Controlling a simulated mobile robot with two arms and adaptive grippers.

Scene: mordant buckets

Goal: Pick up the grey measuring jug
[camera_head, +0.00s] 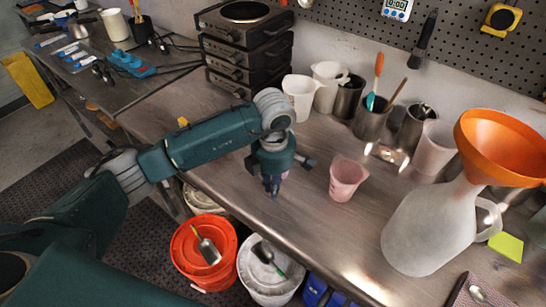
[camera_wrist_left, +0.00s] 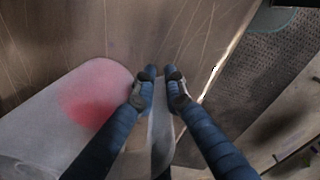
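A small translucent jug with a pink tint (camera_head: 346,178) stands on the metal bench; I take it for the grey measuring jug. My left gripper (camera_head: 272,190) points down over the bench, left of the jug with a gap between them in the head view. In the left wrist view a pale grey translucent body with a red patch (camera_wrist_left: 60,115), probably this jug, lies left of the gripper fingers (camera_wrist_left: 159,75). A pale strip shows between the fingers; I cannot tell whether it is gripped. The fingertips are close together. My right gripper is not in view.
A large whitish jug (camera_head: 425,230) with an orange funnel (camera_head: 500,145) stands to the right. White jugs (camera_head: 300,98) and metal cups (camera_head: 370,122) line the back. Orange (camera_head: 190,250) and white (camera_head: 262,283) buckets stand below the bench's front edge.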

